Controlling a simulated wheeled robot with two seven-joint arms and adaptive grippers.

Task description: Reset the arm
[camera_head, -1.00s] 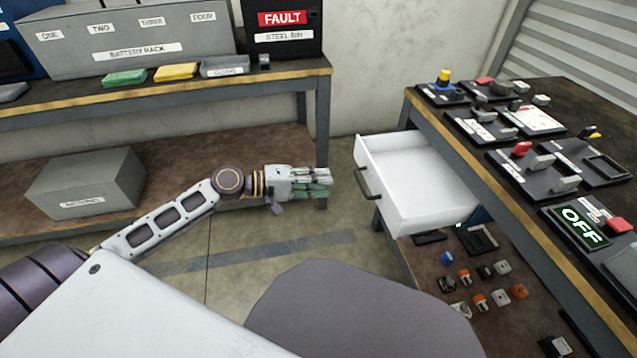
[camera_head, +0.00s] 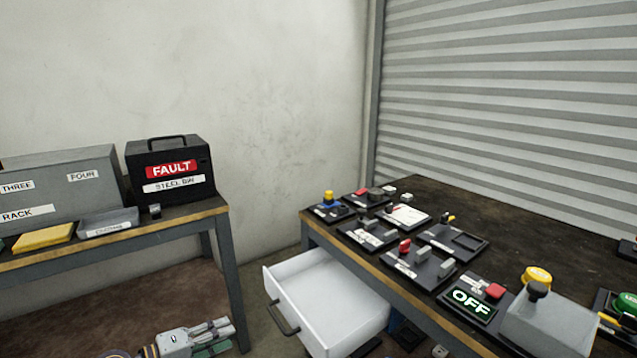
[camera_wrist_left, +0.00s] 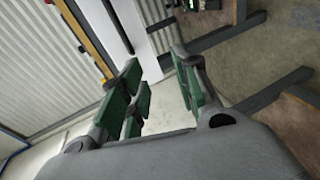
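My left gripper (camera_head: 215,337) shows at the bottom left of the head view, low in front of the left bench and left of the open drawer. Its green-padded fingers are spread apart with nothing between them in the left wrist view (camera_wrist_left: 162,82). The rest of the left arm is mostly out of the picture. My right gripper is not in view.
A white drawer (camera_head: 330,297) stands pulled out from the right workbench (camera_head: 520,215), which carries several switch panels and an OFF display (camera_head: 471,306). A black FAULT steel bin (camera_head: 170,172) stands on the left bench (camera_head: 190,220). Open floor lies between the benches.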

